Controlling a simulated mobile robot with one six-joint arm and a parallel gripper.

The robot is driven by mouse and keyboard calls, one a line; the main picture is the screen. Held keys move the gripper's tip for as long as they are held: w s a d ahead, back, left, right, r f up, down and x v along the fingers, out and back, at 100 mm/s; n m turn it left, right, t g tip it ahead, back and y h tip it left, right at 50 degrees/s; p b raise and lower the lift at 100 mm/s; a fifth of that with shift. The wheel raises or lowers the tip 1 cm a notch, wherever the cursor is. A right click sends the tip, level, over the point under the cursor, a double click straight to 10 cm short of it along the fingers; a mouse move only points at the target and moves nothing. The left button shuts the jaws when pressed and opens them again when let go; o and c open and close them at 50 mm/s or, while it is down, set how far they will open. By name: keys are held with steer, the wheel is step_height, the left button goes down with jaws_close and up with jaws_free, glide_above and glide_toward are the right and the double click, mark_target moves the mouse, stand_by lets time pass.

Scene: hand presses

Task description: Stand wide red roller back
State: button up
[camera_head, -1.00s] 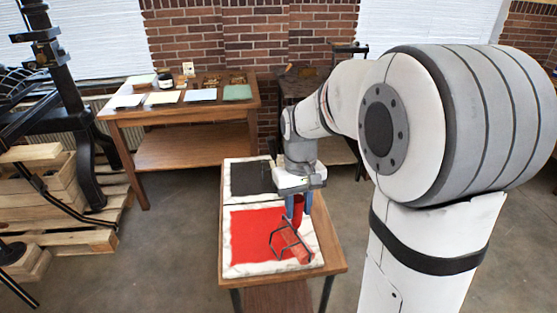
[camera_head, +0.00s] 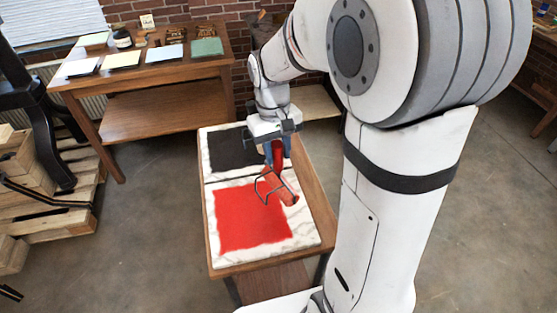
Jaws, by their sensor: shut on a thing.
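The wide red roller has a red handle (camera_head: 277,152), a dark wire frame (camera_head: 268,188) and a red cylinder (camera_head: 288,194). My gripper (camera_head: 275,150) points down with its blue fingers shut on the handle, which is upright between them. The cylinder is over the upper right part of the red ink patch (camera_head: 250,222), near the right edge of the white marbled slab (camera_head: 307,232). I cannot tell whether the cylinder touches the slab.
A black ink patch (camera_head: 234,150) lies on a second slab behind the red one, on the same small wooden table (camera_head: 311,186). A larger wooden table (camera_head: 148,84) with paper stacks and a jar stands behind left. Wooden pallets and a dark press are at left.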

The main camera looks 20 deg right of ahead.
steer(key=shift+t+h, duration=0.3)
steer(key=shift+h, duration=0.1)
steer(key=shift+s+a+f+b, duration=0.1)
steer(key=shift+a+f+b, duration=0.1)
steer(key=shift+f+b, duration=0.9)
steer(key=shift+s+a+f+b, duration=0.15)
steer(key=shift+f+b, duration=0.4)
steer(key=shift+f, duration=1.05)
steer(key=shift+s+a+f+b, duration=0.1)
steer(key=shift+a+f+b, duration=0.1)
steer(key=shift+f+b, duration=0.9)
steer(key=shift+f, duration=0.3)
steer(key=o, duration=1)
steer(key=shift+o, duration=2)
